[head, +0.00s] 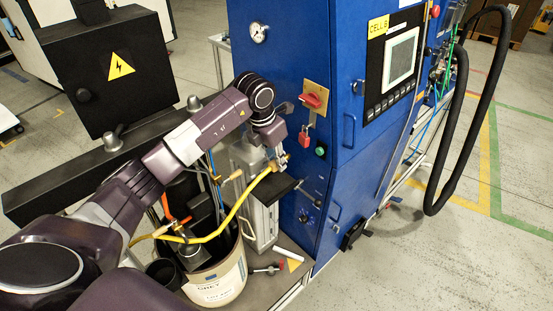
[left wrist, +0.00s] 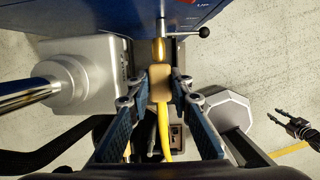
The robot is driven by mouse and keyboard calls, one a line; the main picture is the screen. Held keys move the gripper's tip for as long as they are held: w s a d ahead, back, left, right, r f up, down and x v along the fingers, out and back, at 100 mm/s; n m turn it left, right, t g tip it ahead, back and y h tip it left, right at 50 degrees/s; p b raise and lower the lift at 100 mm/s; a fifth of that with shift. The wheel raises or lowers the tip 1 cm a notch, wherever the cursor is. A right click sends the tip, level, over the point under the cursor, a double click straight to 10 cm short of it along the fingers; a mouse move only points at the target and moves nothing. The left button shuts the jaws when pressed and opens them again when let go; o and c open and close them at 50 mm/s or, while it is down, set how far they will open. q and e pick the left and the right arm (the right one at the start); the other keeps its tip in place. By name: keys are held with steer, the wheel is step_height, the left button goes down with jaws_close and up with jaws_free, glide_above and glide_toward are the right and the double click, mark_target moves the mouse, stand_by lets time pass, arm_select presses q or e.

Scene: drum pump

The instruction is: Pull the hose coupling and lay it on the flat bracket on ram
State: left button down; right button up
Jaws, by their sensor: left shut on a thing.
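My left gripper (head: 272,150) reaches over the drum toward the blue cabinet. In the left wrist view its two fingers (left wrist: 160,98) are shut on the tan hose coupling (left wrist: 160,80). The yellow hose (head: 226,222) runs from the coupling back down to the drum. A brass fitting (left wrist: 158,50) lies in line ahead of the coupling; I cannot tell whether they are joined. A flat black plate (head: 268,193), which looks like the bracket, sticks out on the grey ram (head: 259,222), below the gripper.
The blue cabinet (head: 330,165) stands close beyond the gripper, with a red switch (head: 315,96) and a padlock. The open drum (head: 218,284) stands below my left arm. A black electrical box (head: 108,72) is at left. Floor at right is clear apart from a hanging black hose (head: 470,125).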

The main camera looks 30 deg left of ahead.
arm_select(q)
steer(key=b, duration=0.4)
glide_above(279, 187)
steer(key=shift+s+a+f, duration=0.1)
steer(key=shift+s+f, duration=0.05)
steer(key=shift+f, duration=0.85)
steer(key=shift+s+a+f, duration=0.1)
steer(key=shift+s+f, duration=0.05)
steer(key=shift+f, duration=0.85)
steer(key=shift+s+a+f, duration=0.1)
steer(key=shift+s+f, duration=0.05)
steer(key=shift+f, duration=0.85)
steer(key=shift+s+b+x, duration=0.15)
steer(key=shift+b+x, duration=0.35)
steer(key=shift+x, duration=0.3)
steer(key=shift+s+b+x, duration=0.2)
steer(key=shift+b+x, duration=0.3)
steer(key=shift+x, duration=0.25)
steer(key=shift+a+f, duration=0.1)
steer(key=shift+f, duration=0.05)
steer(key=c, duration=1.7)
jaws_free()
steer(key=shift+o, duration=0.2)
steer(key=shift+p+v, duration=3)
steer(key=shift+v, duration=1.55)
